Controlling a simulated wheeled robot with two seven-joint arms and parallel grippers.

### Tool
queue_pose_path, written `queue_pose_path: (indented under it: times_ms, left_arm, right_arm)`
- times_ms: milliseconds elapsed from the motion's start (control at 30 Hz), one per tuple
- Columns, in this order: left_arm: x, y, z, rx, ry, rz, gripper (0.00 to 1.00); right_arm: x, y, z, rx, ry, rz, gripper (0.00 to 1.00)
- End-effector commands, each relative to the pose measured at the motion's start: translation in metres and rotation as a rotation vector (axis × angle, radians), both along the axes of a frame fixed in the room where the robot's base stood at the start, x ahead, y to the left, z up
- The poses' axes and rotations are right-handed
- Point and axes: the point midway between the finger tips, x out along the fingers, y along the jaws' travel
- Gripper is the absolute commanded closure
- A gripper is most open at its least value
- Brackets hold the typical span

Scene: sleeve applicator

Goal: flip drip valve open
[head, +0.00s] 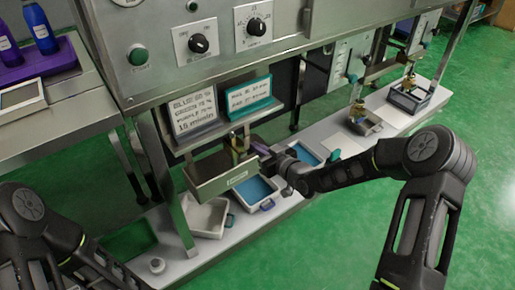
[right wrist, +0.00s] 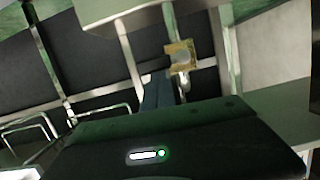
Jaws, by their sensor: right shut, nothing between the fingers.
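A brass drip valve (head: 238,147) hangs under the metal cabinet, just behind a labelled metal tray (head: 222,173). In the right wrist view the brass valve (right wrist: 180,56) is near the top centre, below a pipe. My right gripper (head: 260,147) is shut and empty, close to the right of this valve. I cannot tell whether they touch. In the wrist view the gripper's body hides much of the lower half. The valve's handle is too small to read clearly. My left arm shows at lower left, but its gripper is out of view.
A panel with knobs (head: 199,43) stands above. A blue-lined tray (head: 256,190) and a white tray (head: 209,217) rest on the low shelf. More brass valves (head: 358,108) are farther right. Green floor lies open at right.

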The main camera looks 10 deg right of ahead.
Motion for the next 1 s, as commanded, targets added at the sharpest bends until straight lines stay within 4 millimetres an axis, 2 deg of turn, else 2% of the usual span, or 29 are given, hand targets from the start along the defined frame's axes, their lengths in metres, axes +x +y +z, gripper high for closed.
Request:
queue_pose_path:
  times_ms: [567, 1000]
  left_arm:
    - [0.001, 0.001, -0.004, 0.001, -0.002, 0.002, 0.75]
    - [0.003, 0.003, -0.011, 0.005, -0.005, 0.007, 0.75]
  right_arm:
    - [0.001, -0.003, -0.007, 0.103, 0.043, -0.002, 1.00]
    - [0.001, -0.003, -0.025, 0.432, 0.174, -0.002, 1.00]
